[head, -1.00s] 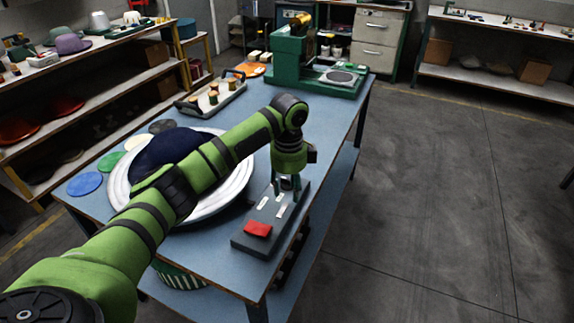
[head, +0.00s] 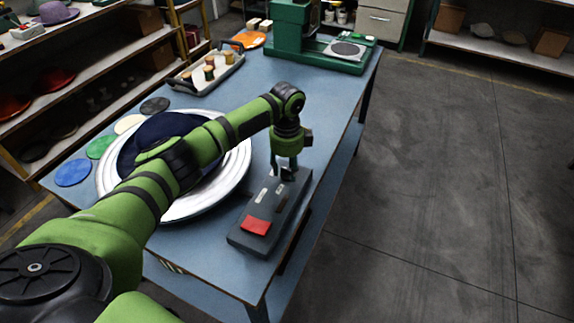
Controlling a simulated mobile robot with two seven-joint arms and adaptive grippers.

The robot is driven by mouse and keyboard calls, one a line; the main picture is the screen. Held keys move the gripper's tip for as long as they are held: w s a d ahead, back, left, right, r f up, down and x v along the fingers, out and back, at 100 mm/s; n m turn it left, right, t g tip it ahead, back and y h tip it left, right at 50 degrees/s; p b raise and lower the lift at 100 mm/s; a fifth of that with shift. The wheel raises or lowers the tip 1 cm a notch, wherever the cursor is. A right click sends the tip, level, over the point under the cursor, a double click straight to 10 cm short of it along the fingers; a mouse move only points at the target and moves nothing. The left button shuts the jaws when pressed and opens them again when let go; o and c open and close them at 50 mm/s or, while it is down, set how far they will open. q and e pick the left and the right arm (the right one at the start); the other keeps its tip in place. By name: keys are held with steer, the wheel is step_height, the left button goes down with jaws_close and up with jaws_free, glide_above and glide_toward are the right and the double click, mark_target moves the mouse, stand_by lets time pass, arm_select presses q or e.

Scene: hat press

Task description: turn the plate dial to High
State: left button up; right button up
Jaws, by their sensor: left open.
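A dark grey control box (head: 247,238) lies near the right edge of the blue table, with a red patch (head: 255,226) at its near end and small pale labels on top. My left gripper (head: 283,174) points down at the far end of this box, with its dark fingers apart. A small dark part shows around the fingertips, but I cannot tell whether it is the plate dial or part of the gripper. The dial's setting cannot be read, and contact is unclear. My right gripper is out of view.
A large white ring-shaped plate (head: 236,178) with a dark blue hat form (head: 165,130) stands left of the box, partly behind my arm. Coloured discs lie beyond it. A tray (head: 178,84) and a green press (head: 290,45) stand farther back. Floor is clear at right.

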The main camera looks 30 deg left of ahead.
arm_select(q)
steer(key=c, duration=0.8)
jaws_close()
steer(key=n+p, duration=0.4)
steer(key=p, duration=0.1)
steer(key=shift+d+r, duration=0.2)
steer(key=n+p, duration=0.2)
steer(key=n, duration=0.1)
steer(key=n+p, duration=0.1)
steer(key=n, duration=0.1)
steer(key=n+p, duration=0.2)
steer(key=n, duration=0.1)
steer(key=shift+w+d+f+n, duration=0.1)
steer(key=shift+w+n, duration=0.05)
steer(key=shift+n, duration=0.15)
steer(key=n+p, duration=0.1)
steer(key=n, duration=0.2)
steer(key=shift+w+n+p, duration=0.1)
steer(key=shift+n+p, duration=0.3)
steer(key=shift+n, duration=0.8)
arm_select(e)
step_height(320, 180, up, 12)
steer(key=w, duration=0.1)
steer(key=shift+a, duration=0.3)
arm_select(q)
steer(key=shift+f, duration=0.1)
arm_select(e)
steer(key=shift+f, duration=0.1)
